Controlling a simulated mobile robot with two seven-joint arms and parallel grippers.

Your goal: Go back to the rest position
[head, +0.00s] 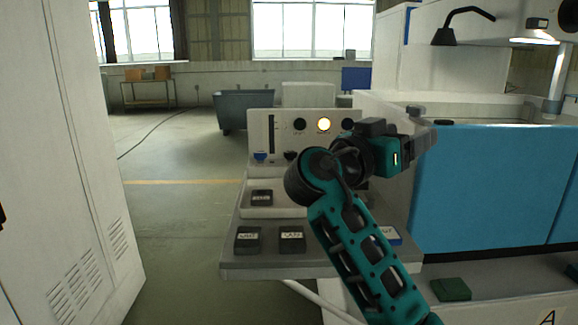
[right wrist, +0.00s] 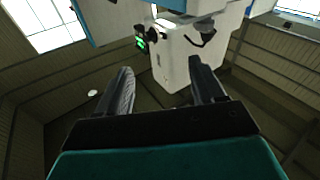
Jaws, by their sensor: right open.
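My right arm comes up from the bottom right of the head view, and its gripper (head: 421,140) is raised in front of the machine's blue panel. In the right wrist view the two dark fingers of the right gripper (right wrist: 163,88) stand apart, with nothing between them. The wrist camera looks up at the ceiling, the windows and a white machine head (right wrist: 188,58). My left gripper does not show in either view.
A white cabinet (head: 60,150) stands left, a blue-fronted machine (head: 480,190) right. Floor between is open.

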